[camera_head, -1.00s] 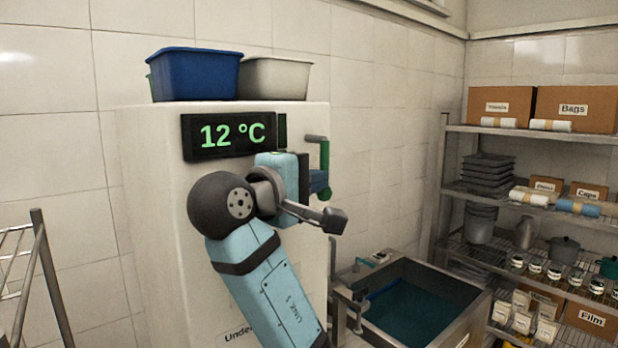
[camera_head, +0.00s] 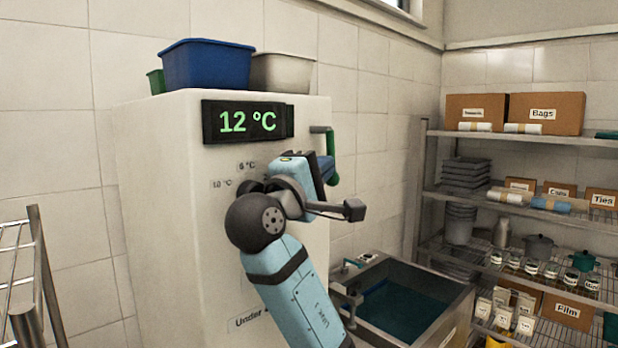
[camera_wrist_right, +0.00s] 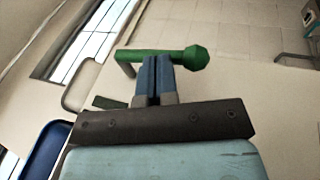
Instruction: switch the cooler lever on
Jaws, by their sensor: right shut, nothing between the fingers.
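The cooler (camera_head: 170,200) is a tall white cabinet with a dark display (camera_head: 247,122) reading 12 °C in green. The green lever (camera_head: 329,148) is at its right side, hanging from a short bracket near the display's height. In the right wrist view, the lever (camera_wrist_right: 165,56) lies across the picture with a knob at its right end. My right gripper (camera_head: 328,171) is at the lever's lower part, partly hidden by my wrist. Its blue fingers (camera_wrist_right: 154,62) are shut and empty, with tips at the lever's edge; I cannot tell whether they touch. My left gripper is not in view.
A blue tub (camera_head: 207,66) and a grey tub (camera_head: 283,73) stand on the cooler. A sink (camera_head: 458,314) is below to the right. A loaded shelf rack (camera_head: 428,190) stands at the right. A metal rack (camera_head: 42,270) is at the left edge.

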